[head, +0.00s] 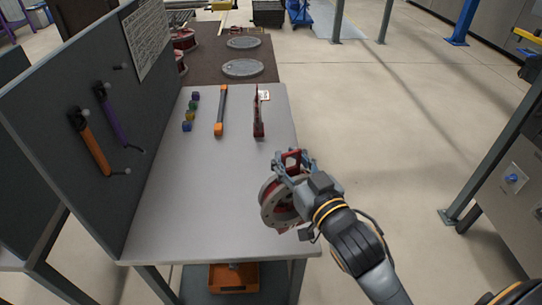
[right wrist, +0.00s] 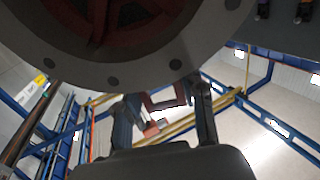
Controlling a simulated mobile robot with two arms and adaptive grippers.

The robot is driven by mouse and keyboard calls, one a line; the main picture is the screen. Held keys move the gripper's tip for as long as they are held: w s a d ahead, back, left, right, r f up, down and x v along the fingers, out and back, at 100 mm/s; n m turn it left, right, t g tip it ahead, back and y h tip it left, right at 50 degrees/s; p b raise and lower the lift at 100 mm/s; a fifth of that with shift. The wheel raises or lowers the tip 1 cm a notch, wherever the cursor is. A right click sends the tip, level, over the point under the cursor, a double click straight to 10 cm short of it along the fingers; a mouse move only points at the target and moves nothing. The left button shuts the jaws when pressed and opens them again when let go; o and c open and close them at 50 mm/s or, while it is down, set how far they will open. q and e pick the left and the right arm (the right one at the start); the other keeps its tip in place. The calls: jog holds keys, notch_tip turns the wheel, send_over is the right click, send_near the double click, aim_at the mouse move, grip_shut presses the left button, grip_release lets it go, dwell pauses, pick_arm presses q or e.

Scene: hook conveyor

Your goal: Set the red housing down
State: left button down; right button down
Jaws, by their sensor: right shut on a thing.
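The red housing (head: 270,207) has a round grey flange with bolt holes and a red inside. It is tilted on edge at the right edge of the grey table (head: 185,215). My right gripper (head: 292,163) is shut on the red housing, on a part near its top. In the right wrist view the flange (right wrist: 125,75) of the housing fills the top, close to the camera. Whether the housing touches the table is hard to tell. My left gripper is in neither view.
A pegboard (head: 90,120) with hanging tools rises on the left. The table's front middle is clear. Round grey plates (head: 243,68) lie on the dark surface behind.

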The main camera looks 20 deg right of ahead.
jog(key=w+a+f+p, duration=0.2)
jog(key=w+f, duration=0.9)
jog(key=w, duration=0.1)
jog(key=shift+a+f+p, duration=0.3)
jog(key=shift+f+p, duration=0.05)
jog(key=c, duration=1.4)
grip_release()
jog(key=shift+f, duration=0.45)
jog(key=o, duration=0.6)
jog(key=shift+r, duration=0.1)
jog(key=shift+s, duration=0.1)
jog(key=shift+r, duration=0.1)
